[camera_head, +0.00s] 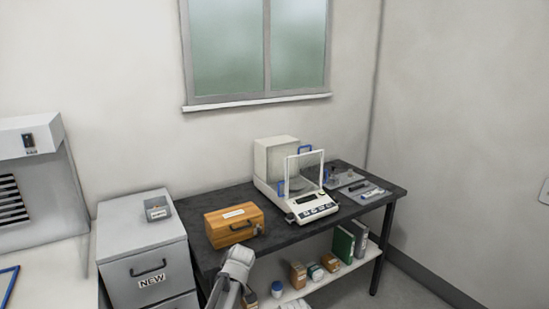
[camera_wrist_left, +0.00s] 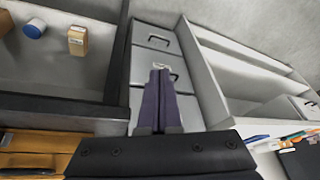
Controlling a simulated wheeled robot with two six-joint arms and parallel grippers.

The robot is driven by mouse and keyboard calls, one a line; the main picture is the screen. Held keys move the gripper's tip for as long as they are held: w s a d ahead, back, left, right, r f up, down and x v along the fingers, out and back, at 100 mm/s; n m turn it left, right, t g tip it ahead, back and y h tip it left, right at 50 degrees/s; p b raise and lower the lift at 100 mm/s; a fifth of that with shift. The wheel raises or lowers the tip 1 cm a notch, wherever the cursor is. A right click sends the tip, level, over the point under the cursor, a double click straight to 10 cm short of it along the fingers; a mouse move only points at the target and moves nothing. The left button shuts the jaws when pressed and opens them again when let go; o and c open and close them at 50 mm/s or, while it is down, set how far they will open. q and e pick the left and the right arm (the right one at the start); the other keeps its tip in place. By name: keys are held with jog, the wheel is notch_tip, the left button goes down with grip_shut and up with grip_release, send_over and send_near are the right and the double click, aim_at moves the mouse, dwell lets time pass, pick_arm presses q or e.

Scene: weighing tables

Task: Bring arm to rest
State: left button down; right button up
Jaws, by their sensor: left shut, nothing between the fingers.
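My left gripper (camera_wrist_left: 158,105) shows in the left wrist view with its dark fingers together and nothing between them. Behind the fingers in that view is the front of the grey drawer cabinet (camera_wrist_left: 150,62). In the head view a light grey link of my arm rises at the bottom, in front of the dark table (camera_head: 290,231); no gripper fingers are visible there. My right gripper is not in view.
A wooden box (camera_head: 234,224), a white balance (camera_head: 310,205) and a grey mat (camera_head: 352,184) with small items are on the table. The cabinet (camera_head: 140,236) stands left of it. A lower shelf (camera_head: 318,281) holds bottles, small boxes and binders.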

pick_arm(q)
jog(key=s+d+m+g+h, duration=0.1)
jog(key=s+d+m, duration=0.4)
jog(key=s, duration=0.5)
jog(key=s+d+m+g+h, duration=0.1)
jog(key=s+d+m+h, duration=0.1)
jog(key=s+d+m, duration=0.4)
jog(key=s+m, duration=0.4)
jog(key=s, duration=0.1)
jog(key=shift+d+f+p, duration=0.2)
jog(key=shift+f+p, duration=0.15)
